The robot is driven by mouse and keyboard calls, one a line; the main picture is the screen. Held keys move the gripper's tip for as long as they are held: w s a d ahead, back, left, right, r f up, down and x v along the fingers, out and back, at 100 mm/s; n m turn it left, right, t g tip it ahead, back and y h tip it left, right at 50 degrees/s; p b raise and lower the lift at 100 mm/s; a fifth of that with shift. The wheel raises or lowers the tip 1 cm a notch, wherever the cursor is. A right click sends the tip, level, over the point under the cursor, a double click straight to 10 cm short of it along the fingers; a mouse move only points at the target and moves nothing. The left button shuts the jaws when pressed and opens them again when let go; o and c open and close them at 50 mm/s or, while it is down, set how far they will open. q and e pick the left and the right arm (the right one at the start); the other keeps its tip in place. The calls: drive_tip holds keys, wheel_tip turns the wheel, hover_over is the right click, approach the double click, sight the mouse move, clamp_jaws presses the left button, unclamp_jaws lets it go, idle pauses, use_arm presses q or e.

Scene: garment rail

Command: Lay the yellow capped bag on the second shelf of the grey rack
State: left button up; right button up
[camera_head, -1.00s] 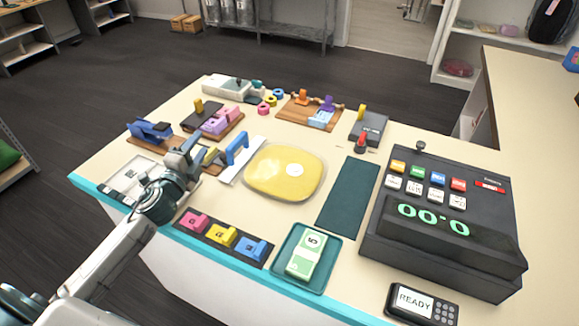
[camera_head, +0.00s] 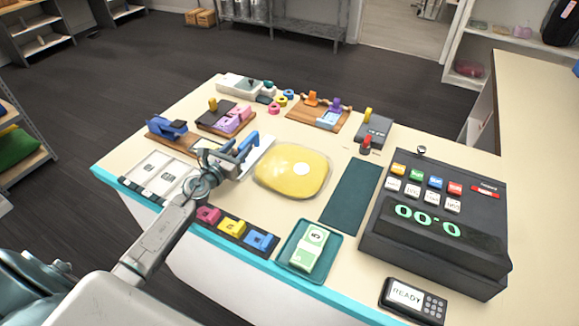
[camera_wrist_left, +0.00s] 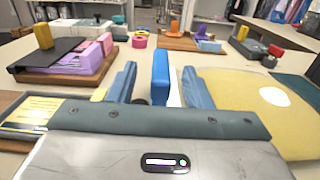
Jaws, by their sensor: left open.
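The yellow capped bag (camera_head: 291,172) lies flat on the counter, a rounded yellow pouch with a white round cap on top. It also shows at the right of the left wrist view (camera_wrist_left: 245,105). My left gripper (camera_head: 230,158) is open, just left of the bag and low over the counter. In the left wrist view its two blue fingers (camera_wrist_left: 161,88) stand either side of an upright blue handle (camera_wrist_left: 160,72); whether they touch it I cannot tell. My right gripper is not in view. A grey rack (camera_head: 38,142) with shelves stands at the left edge, holding a green item.
The counter (camera_head: 345,150) is crowded. A dark register (camera_head: 435,225) stands right of the bag, with a dark green mat (camera_head: 352,194) between. A teal tray (camera_head: 290,263) and coloured clips (camera_head: 232,229) lie in front. Another grey metal rack (camera_head: 285,22) stands at the back.

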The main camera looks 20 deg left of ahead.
sight(248, 139)
use_arm(q)
drive_tip(key=w, duration=0.5)
drive_tip(key=shift+w+d+f, duration=0.3)
drive_tip(key=shift+s+r, duration=0.1)
drive_tip(key=shift+s, duration=0.05)
drive_tip(key=shift+c, duration=0.8)
clamp_jaws()
